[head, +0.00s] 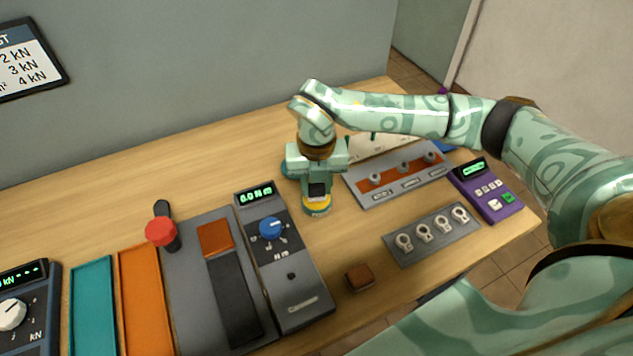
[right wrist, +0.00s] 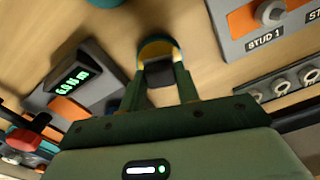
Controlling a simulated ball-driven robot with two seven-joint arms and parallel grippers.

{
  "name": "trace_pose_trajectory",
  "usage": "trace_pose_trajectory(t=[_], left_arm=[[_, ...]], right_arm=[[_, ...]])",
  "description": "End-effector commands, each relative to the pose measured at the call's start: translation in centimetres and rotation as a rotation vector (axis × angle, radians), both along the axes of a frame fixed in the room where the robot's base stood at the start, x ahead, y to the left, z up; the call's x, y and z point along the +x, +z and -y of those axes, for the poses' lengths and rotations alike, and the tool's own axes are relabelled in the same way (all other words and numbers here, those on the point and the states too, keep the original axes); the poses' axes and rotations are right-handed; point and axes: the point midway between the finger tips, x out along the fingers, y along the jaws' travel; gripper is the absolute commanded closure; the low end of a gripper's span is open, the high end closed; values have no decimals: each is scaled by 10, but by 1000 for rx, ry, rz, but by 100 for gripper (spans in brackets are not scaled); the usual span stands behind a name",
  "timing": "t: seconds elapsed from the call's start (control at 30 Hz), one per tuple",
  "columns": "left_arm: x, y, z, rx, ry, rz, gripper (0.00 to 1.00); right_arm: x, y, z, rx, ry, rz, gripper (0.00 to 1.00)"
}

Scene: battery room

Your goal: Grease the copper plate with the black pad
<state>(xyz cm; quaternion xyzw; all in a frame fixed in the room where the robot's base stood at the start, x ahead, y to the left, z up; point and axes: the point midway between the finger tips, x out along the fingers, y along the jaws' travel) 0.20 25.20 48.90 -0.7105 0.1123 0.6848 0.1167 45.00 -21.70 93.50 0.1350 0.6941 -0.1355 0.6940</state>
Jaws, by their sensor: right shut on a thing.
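The black pad (head: 317,189) is between the fingertips of my right gripper (head: 318,184), which is shut on it. In the right wrist view the pad (right wrist: 160,73) covers part of a small round tin with a teal side and a yellow inside (right wrist: 156,46). The tin (head: 317,205) stands on the table under the gripper. I cannot tell whether the pad touches the yellow. My left gripper is not in view.
A grey meter with a blue knob (head: 287,265) and a grey bed with a copper-coloured square (head: 215,238) stand left. A red knob (head: 161,232), brown block (head: 360,277), ring panel (head: 432,236) and purple device (head: 486,190) are nearby. The table's back left is clear.

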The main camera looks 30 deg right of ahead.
Motion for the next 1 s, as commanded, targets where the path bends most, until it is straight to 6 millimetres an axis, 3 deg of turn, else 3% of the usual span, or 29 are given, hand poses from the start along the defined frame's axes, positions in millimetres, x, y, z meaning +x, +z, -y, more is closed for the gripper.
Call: trace_pose_trajectory(t=[1.0], left_arm=[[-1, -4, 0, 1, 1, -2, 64]], right_arm=[[0, -10, 0, 0, 0, 0, 86]])
